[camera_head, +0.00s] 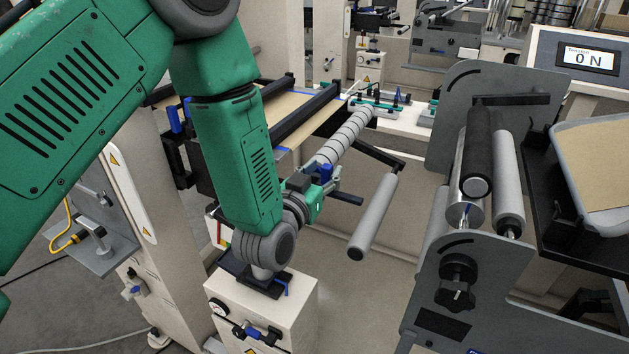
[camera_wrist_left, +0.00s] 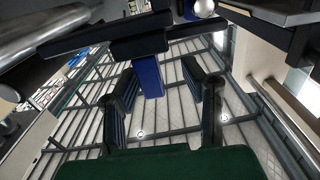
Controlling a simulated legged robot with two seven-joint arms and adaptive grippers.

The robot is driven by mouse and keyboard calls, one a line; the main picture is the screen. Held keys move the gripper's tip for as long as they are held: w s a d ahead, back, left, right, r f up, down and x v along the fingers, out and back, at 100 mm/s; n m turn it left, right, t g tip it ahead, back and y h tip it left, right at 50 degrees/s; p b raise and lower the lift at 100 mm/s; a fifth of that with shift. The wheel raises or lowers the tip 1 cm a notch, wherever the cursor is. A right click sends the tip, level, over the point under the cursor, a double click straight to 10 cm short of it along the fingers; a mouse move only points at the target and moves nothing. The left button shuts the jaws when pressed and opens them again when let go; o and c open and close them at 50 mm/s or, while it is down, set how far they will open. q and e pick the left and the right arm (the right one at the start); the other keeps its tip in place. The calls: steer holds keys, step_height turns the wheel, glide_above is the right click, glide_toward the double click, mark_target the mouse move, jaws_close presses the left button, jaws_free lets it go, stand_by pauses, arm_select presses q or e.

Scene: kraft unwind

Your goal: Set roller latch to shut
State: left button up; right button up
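A blue tab (camera_wrist_left: 150,76) hangs from a black bar (camera_wrist_left: 115,42) in the left wrist view; it looks like the roller latch handle. In the head view a small blue piece (camera_head: 323,169) shows by the inner end of the silver ribbed roller (camera_head: 345,140). My left gripper (camera_head: 328,184) is at that roller end, partly hidden by its own wrist. In the left wrist view its two dark fingers (camera_wrist_left: 164,80) are apart, with the blue tab between them near the tips. Contact cannot be told. My right gripper is not in view.
A grey free roller (camera_head: 375,217) on a black arm hangs just right of my left gripper. A cream cabinet (camera_head: 290,318) stands below my wrist. Grey side plates with rollers (camera_head: 507,180) stand at right.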

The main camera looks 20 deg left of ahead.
arm_select(q)
steer(key=s, duration=1.1)
steer(key=shift+s+a, duration=0.15)
steer(key=shift+s, duration=0.1)
steer(key=s+a+f+g+b, duration=0.1)
steer(key=s+f+g+b, duration=0.25)
steer(key=f, duration=0.75)
steer(key=s+a+f+g+b, duration=0.15)
steer(key=s+f+g, duration=0.3)
steer(key=f, duration=0.65)
steer(key=s+a+f+g+b, duration=0.3)
steer(key=s+f+g, duration=0.6)
steer(key=s+f, duration=0.5)
steer(key=s+b, duration=0.1)
steer(key=s, duration=0.2)
steer(key=shift+f+y, duration=0.3)
steer(key=shift+f, duration=0.1)
